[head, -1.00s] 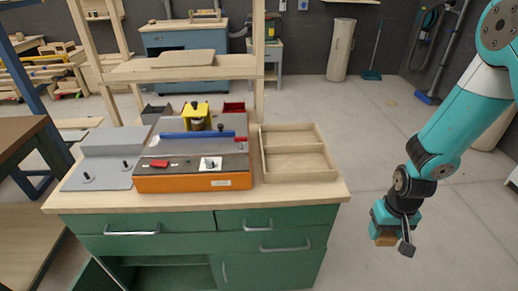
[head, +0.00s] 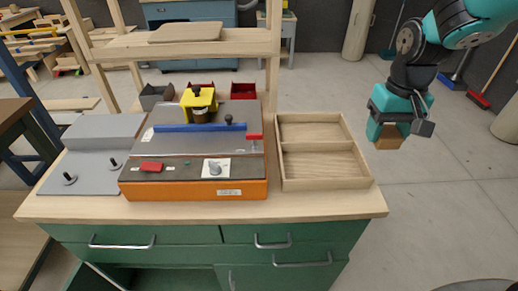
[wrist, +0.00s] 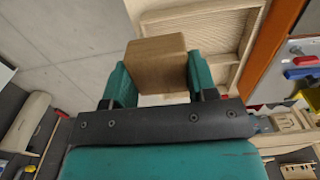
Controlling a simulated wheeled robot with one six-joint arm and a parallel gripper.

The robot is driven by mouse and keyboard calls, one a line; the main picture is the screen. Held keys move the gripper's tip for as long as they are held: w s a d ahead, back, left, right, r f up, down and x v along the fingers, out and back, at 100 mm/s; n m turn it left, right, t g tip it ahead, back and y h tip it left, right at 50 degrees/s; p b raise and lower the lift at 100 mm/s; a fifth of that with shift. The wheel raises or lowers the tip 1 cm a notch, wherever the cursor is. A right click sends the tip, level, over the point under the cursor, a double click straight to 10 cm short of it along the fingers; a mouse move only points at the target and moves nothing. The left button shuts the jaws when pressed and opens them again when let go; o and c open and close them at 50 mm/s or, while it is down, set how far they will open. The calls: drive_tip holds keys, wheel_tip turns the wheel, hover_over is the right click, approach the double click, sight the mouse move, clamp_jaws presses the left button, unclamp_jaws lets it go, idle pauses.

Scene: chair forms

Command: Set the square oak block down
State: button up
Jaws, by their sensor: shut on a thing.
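The square oak block (head: 388,137) is a small brown cube held in my gripper (head: 388,130), to the right of the bench. In the wrist view the block (wrist: 157,62) sits between the two teal fingers of my gripper (wrist: 159,80), which are shut on it. The block hangs in the air above floor level, beyond the bench's right edge. A light wooden tray (head: 327,187) with two compartments lies on the bench top to the left of the block. Both compartments look empty. Part of the tray (wrist: 240,20) shows behind the block in the wrist view.
The orange-fronted machine (head: 195,190) with a blue bar and a yellow part stands left of the tray. A grey plate (head: 80,175) lies at the far left. Small red and dark bins stand behind. A wooden shelf (head: 180,46) crosses above the bench's back.

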sight(356, 198)
drive_tip(key=shift+r, duration=0.15)
wheel_tip(356, 198, down, 20)
drive_tip(key=shift+f, duration=0.1)
idle(0.4)
drive_tip(key=shift+f, duration=0.15)
drive_tip(key=o, duration=0.9)
